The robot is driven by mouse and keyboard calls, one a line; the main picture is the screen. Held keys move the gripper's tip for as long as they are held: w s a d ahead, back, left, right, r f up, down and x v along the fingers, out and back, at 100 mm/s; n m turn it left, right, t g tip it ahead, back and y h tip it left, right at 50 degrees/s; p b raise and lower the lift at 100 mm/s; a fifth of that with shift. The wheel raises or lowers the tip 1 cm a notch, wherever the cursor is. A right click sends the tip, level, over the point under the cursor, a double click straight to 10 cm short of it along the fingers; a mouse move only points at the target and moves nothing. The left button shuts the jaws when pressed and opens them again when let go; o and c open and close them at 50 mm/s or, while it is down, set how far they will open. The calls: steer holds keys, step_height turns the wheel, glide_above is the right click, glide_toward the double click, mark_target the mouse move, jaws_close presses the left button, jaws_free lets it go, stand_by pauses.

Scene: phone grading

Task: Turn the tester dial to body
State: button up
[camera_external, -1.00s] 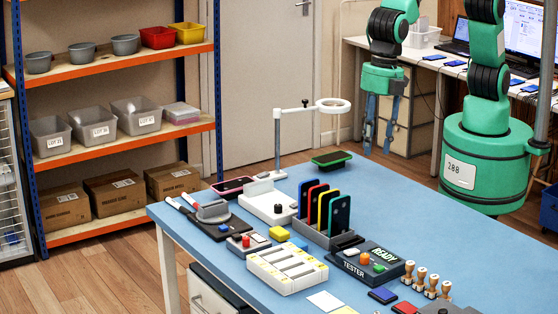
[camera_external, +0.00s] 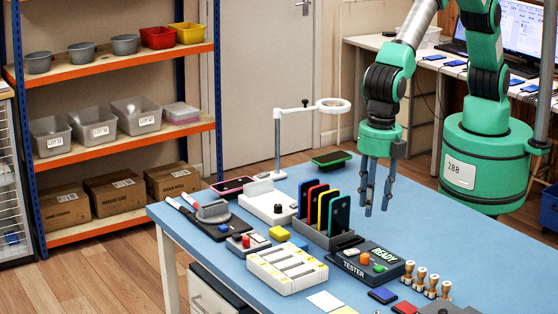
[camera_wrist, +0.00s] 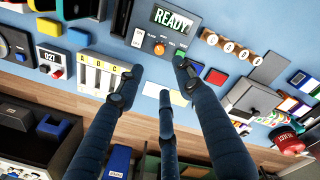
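The tester (camera_external: 350,266) is a dark box on the blue table, with a lit screen reading READY (camera_wrist: 172,19). An orange round knob (camera_external: 364,258), which looks like its dial, sits on top and also shows in the wrist view (camera_wrist: 159,49). A white piece (camera_wrist: 138,38) is beside the knob, and a green button (camera_external: 379,268) is at its right. The dial's labels and setting are too small to read. My gripper (camera_external: 376,206) is open and empty, fingers pointing down, above and behind the tester. In the wrist view its spread fingers (camera_wrist: 157,75) show just below the knob.
A rack of coloured phones (camera_external: 326,236) stands just left of the tester. Several wooden-handled stamps (camera_external: 421,278) stand close at its right. A white tray marked A, B, C (camera_external: 287,268) lies in front left, and a ring lamp (camera_external: 332,106) rises behind.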

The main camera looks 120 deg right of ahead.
mark_target(366, 255)
steer(key=shift+f, duration=0.15)
steer(key=f, duration=0.4)
steer(key=f+b, duration=0.1)
steer(key=f, duration=0.4)
steer(key=f+b, duration=0.1)
steer(key=f, duration=0.3)
steer(key=shift+w+d+f, duration=0.15)
steer(key=shift+w+f, duration=0.05)
steer(key=shift+w, duration=0.1)
